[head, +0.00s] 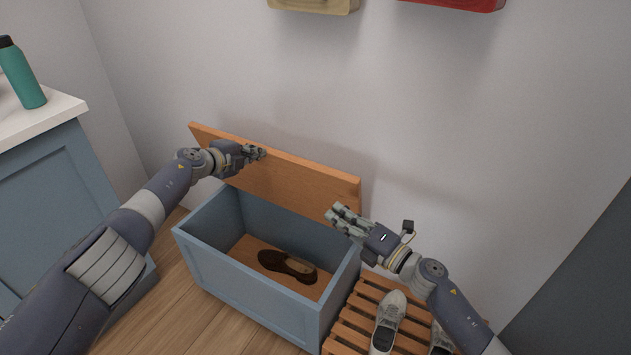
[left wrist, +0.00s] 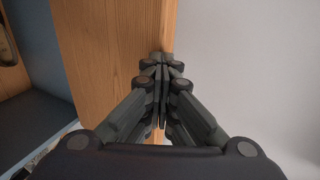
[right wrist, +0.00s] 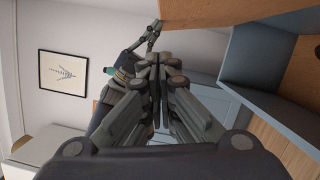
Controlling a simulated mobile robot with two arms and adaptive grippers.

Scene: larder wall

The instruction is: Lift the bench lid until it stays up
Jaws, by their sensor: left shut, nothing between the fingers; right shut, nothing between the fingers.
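The bench (head: 250,289) is a blue box with its wooden lid (head: 300,180) raised steeply near the wall. Its inside is open to view, with a brown shoe (head: 287,266) on the wooden bottom. My left gripper (head: 262,153) is shut and empty at the lid's upper edge. In the left wrist view its fingertips (left wrist: 162,60) overlap the lid (left wrist: 110,60); whether they touch it I cannot tell. My right gripper (head: 335,214) is shut and empty in front of the lid's lower right corner, above the bench's right end. The lid also shows in the right wrist view (right wrist: 215,10).
A slatted wooden rack (head: 355,322) with pale shoes (head: 388,318) stands right of the bench. A blue cabinet with a white top (head: 45,118) and a green bottle (head: 22,75) is at left. A tan bag (head: 315,4) and a red bag (head: 455,3) hang above.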

